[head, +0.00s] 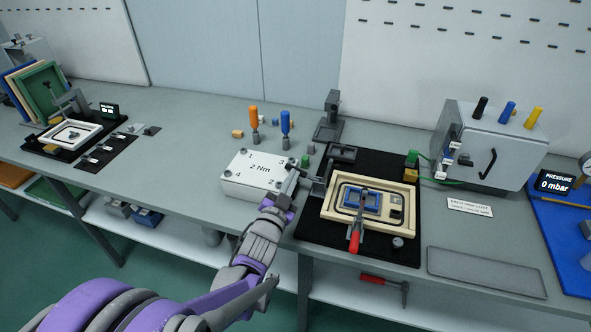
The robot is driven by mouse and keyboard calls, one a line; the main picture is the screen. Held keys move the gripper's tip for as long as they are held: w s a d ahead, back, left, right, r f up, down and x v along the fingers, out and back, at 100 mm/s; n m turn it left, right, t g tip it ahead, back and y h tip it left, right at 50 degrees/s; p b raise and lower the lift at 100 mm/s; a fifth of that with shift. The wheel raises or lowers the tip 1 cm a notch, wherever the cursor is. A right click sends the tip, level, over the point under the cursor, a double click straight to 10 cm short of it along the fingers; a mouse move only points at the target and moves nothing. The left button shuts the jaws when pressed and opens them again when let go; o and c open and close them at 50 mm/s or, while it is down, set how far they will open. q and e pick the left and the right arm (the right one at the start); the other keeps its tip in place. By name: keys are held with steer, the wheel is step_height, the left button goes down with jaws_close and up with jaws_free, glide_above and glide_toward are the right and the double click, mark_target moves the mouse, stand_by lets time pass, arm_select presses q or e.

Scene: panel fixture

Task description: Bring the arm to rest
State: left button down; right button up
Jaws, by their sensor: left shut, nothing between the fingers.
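My left arm reaches in from the lower left, and its gripper (304,178) is shut and empty. My right gripper is not in view.
Orange (254,118) and blue (286,122) drivers stand behind the block. A grey box (490,148) with coloured knobs and a pressure display (555,183) are at the right. A grey tray (485,272) lies at the front right. The bench's front edge runs below the block.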

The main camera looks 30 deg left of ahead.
arm_select(q)
steer(key=s+d+f+n+g+h+p, duration=0.1)
steer(key=s+d+g+p, duration=0.4)
steer(key=s, duration=0.6)
steer(key=s+d+f+n+g+h+p, duration=0.1)
steer(key=s+d+n+g+h+p, duration=0.1)
steer(key=s+d+g, duration=0.6)
steer(key=s+h+p, duration=0.1)
steer(key=s+p, duration=0.1)
steer(key=s, duration=0.2)
steer(key=shift+d+p, duration=0.25)
steer(key=shift+p, duration=0.15)
steer(key=shift+s, duration=0.1)
